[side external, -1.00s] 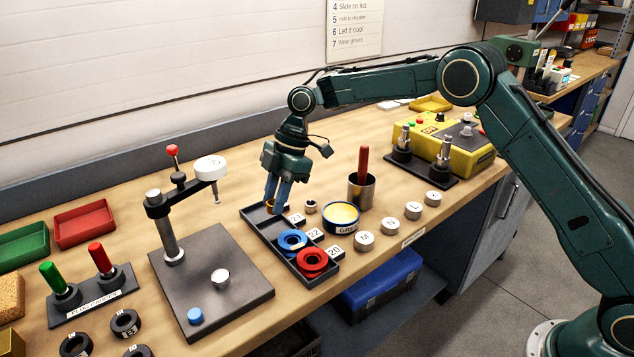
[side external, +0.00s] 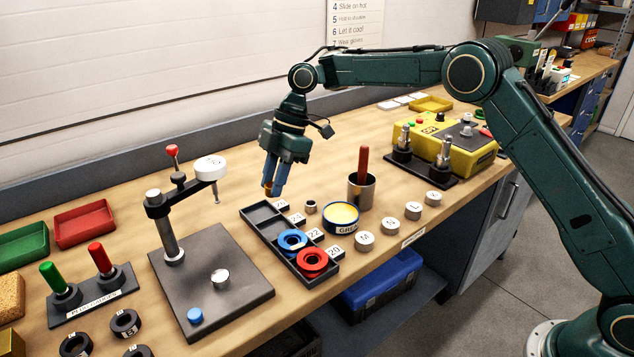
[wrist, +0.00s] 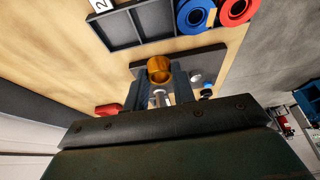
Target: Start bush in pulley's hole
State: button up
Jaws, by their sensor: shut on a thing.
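My gripper (side external: 273,187) is shut on a bronze-orange bush (wrist: 159,69), which shows round and hollow-ended between the fingers in the wrist view. In the side view the bush is a small orange patch at the fingertips, held above the far end of the black tray (side external: 263,227). A blue ring (side external: 292,241) and a red ring (side external: 312,261) lie in the tray's near compartments; the far ones look empty. Several black rings (side external: 125,323) lie at the front left. I cannot tell which ring is the pulley.
A press (side external: 170,240) with a dark base plate (side external: 235,295) stands left of the tray. Its plate carries a silver disc (side external: 220,278) and a blue cap (side external: 195,316). A grease tin (side external: 342,220) and a steel cup (side external: 361,192) stand right of the tray.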

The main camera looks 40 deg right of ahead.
jog(key=n+g, duration=0.2)
jog(key=n, duration=0.4)
send_over(291, 244)
jog(key=d, duration=0.1)
jog(key=shift+w+d+f+h, duration=0.15)
jog(key=shift+w+f+h, duration=0.15)
jog(key=shift+w+f, duration=0.15)
jog(key=shift+f, duration=3.45)
jog(key=o, duration=1.1)
jog(key=shift+c, duration=0.2)
jog(key=shift+r, duration=0.1)
jog(key=v, duration=0.7)
jog(key=shift+w+d+r, duration=0.1)
jog(key=shift+r, duration=0.15)
